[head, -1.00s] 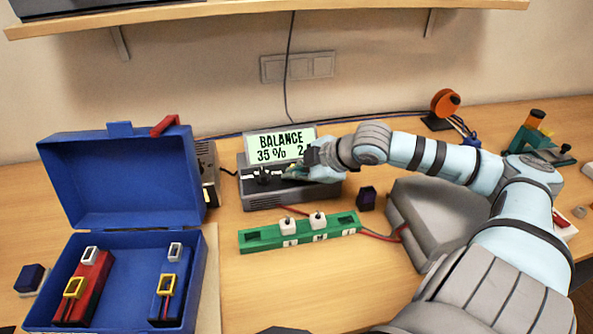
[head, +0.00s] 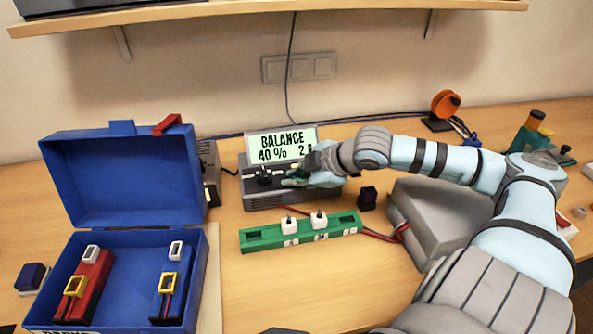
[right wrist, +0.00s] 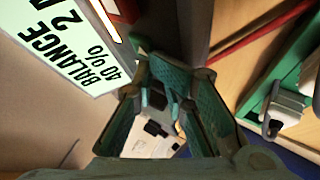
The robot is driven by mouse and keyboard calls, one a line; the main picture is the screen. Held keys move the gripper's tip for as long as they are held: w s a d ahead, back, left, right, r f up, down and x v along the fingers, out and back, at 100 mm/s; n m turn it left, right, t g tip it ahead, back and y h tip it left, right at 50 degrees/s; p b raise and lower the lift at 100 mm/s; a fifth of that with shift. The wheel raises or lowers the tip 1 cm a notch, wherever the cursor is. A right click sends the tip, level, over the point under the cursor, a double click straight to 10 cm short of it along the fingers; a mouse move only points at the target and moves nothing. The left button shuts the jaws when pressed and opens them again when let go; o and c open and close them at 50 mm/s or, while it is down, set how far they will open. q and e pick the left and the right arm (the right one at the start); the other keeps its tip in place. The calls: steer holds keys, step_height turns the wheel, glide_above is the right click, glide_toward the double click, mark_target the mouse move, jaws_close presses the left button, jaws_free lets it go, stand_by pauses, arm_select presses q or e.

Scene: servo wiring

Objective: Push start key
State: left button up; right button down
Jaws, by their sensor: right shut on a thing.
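The charger (head: 262,199) is a grey box at the back of the bench. Its tilted display (head: 283,143) reads BALANCE and 40 %, and it also shows in the right wrist view (right wrist: 75,50). My right gripper (head: 296,180) is at the charger's top panel, just below the display. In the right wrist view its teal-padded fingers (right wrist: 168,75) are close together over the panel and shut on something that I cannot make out. White and black keys (right wrist: 158,140) show between the fingers. The start key cannot be told apart from them. My left gripper is not in view.
A green strip (head: 262,246) with white plugs lies in front of the charger. An open blue case (head: 198,262) with a red and a blue pack (head: 168,300) stands at the left. A grey block (head: 440,215) is under my right arm. A shelf (head: 250,12) overhangs the back.

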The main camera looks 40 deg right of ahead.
steer(key=shift+w+d+r+p, duration=0.25)
steer(key=shift+d+r+p, duration=0.2)
steer(key=shift+d+r, duration=0.25)
steer(key=shift+m+t, duration=0.3)
steer(key=shift+t, duration=0.1)
steer(key=w+r, duration=0.1)
steer(key=w+d+r, duration=0.1)
steer(key=r, duration=0.1)
steer(key=r+p, duration=0.1)
steer(key=shift+w+d+r, duration=0.15)
steer(key=shift+w+d, duration=0.05)
steer(key=shift+w, duration=0.35)
steer(key=shift+s+r, duration=0.25)
steer(key=shift+r, duration=0.1)
step_height(320, 180, up, 5)
steer(key=p, duration=0.5)
steer(key=shift+f, duration=0.1)
